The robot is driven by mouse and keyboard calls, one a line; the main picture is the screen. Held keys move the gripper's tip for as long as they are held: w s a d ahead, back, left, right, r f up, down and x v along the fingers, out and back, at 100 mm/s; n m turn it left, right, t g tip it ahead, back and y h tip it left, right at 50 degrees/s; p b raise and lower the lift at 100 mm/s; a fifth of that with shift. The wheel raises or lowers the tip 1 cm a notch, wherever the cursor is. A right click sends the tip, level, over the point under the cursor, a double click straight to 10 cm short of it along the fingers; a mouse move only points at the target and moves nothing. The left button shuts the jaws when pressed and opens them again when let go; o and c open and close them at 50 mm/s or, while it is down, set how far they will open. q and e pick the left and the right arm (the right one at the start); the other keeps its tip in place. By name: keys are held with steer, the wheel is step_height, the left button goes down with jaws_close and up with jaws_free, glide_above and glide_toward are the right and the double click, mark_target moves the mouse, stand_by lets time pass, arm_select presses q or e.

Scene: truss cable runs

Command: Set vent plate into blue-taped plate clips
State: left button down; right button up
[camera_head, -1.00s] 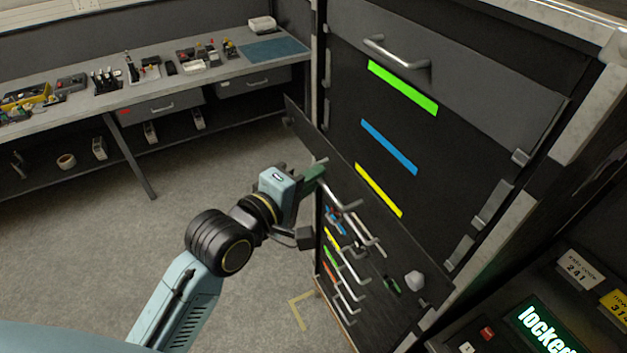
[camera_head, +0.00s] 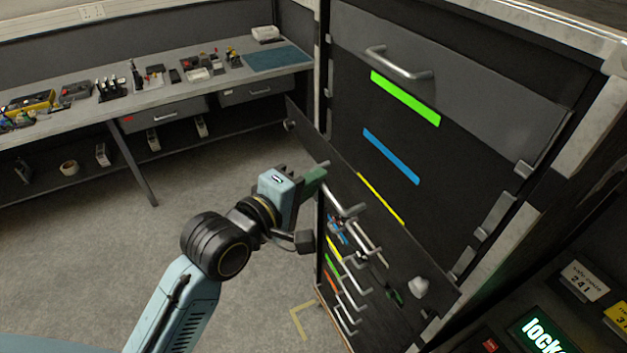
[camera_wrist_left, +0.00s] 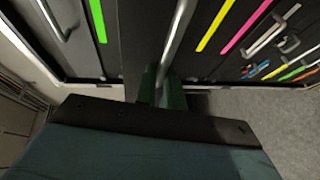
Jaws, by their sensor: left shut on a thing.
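A dark flat plate (camera_head: 308,138) with a metal bar handle (camera_head: 345,207) stands tilted in front of the cabinet, apart from its upper face. I take it for the vent plate. My left gripper (camera_head: 318,174) has its green fingers shut on the handle. The wrist view shows the handle (camera_wrist_left: 176,45) running between the fingers (camera_wrist_left: 160,92). A blue tape strip (camera_head: 391,157) is on the dark cabinet face, between a green strip (camera_head: 405,98) and a yellow strip (camera_head: 381,199). The plate's top edge partly covers the yellow one. My right gripper is out of view.
Grey blocks (camera_head: 491,212) line the cabinet's right side. A drawer handle (camera_head: 398,63) sticks out above the green strip. More handles (camera_head: 345,318) stick out low down. A workbench (camera_head: 180,95) stands at the back left; the floor (camera_head: 110,260) between is open.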

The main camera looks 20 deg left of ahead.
mark_target(336, 159)
arm_select(q)
steer(key=s+a, duration=0.4)
steer(key=s, duration=0.1)
steer(key=shift+a, duration=0.3)
stand_by(0.7)
steer(key=shift+r+g, duration=0.1)
steer(key=shift+g, duration=0.2)
stand_by(0.4)
steer(key=shift+w+d+r, duration=0.1)
steer(key=shift+w+r, duration=0.05)
stand_by(0.9)
steer(key=w+d+r+b, duration=0.1)
steer(key=w+d+b, duration=0.1)
steer(key=w+d+r+m+h+b, duration=0.1)
steer(key=w+d+b, duration=0.1)
steer(key=w+d+r+m+h+b, duration=0.1)
steer(key=w+d+b, duration=0.1)
steer(key=shift+w+g, duration=0.3)
steer(key=shift+g, duration=0.1)
steer(key=w+a+r+n+y+b, duration=0.2)
steer(key=w+a+r+b, duration=0.1)
steer(key=w+b, duration=0.2)
steer(key=w+d, duration=0.6)
steer(key=shift+d+f+t, duration=0.15)
steer(key=shift+f+t, duration=0.2)
steer(key=shift+t, duration=0.05)
stand_by(0.6)
